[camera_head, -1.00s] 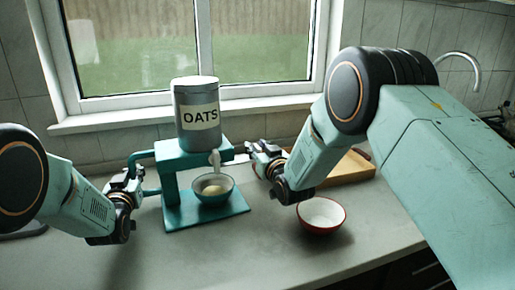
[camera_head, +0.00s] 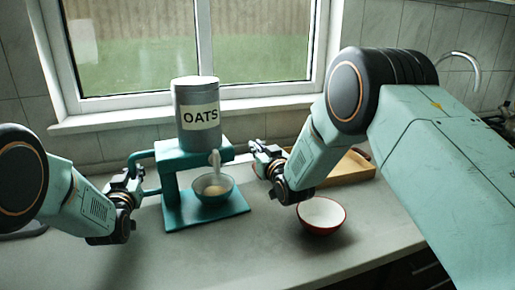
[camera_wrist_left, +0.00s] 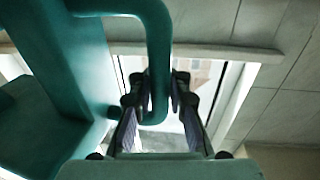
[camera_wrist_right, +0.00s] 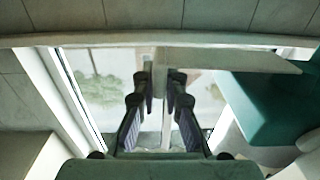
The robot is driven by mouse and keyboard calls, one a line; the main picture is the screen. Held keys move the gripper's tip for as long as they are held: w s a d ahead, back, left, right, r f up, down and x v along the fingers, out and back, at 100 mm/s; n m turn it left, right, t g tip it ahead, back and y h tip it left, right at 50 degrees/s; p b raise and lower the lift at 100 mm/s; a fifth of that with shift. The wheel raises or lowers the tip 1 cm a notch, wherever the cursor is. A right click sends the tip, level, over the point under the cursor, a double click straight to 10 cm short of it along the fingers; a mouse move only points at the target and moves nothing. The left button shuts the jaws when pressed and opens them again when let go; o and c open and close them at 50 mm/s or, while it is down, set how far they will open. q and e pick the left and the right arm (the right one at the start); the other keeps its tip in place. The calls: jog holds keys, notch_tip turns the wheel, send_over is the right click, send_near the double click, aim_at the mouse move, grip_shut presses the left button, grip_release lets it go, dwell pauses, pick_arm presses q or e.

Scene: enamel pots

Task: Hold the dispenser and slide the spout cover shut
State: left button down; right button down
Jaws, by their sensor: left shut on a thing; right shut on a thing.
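The teal dispenser (camera_head: 172,178) stands on the counter under the window, with a grey canister labelled OATS (camera_head: 197,112) on top. A pale stream of oats (camera_head: 215,165) hangs below the spout, into a teal bowl (camera_head: 213,188) with some oats in it. My left gripper (camera_head: 137,180) is shut on the dispenser's side handle (camera_wrist_left: 157,60), a teal tube between its fingers. My right gripper (camera_head: 259,152) is shut on the flat spout cover (camera_wrist_right: 228,60), which reaches from its fingers toward the dispenser.
A red bowl with a white inside (camera_head: 321,214) stands on the counter, front right, near my right gripper. A wooden tray (camera_head: 350,166) lies behind my right arm. The counter's front left (camera_head: 60,260) is clear. The window (camera_head: 260,50) is behind.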

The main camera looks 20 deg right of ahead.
aim_at(243, 158)
jog(key=shift+d, duration=0.1)
jog(key=a, duration=0.4)
jog(key=shift+s+a, duration=0.15)
jog(key=shift+a, duration=0.25)
jog(key=c, duration=1.4)
grip_release()
jog(key=shift+d, duration=0.1)
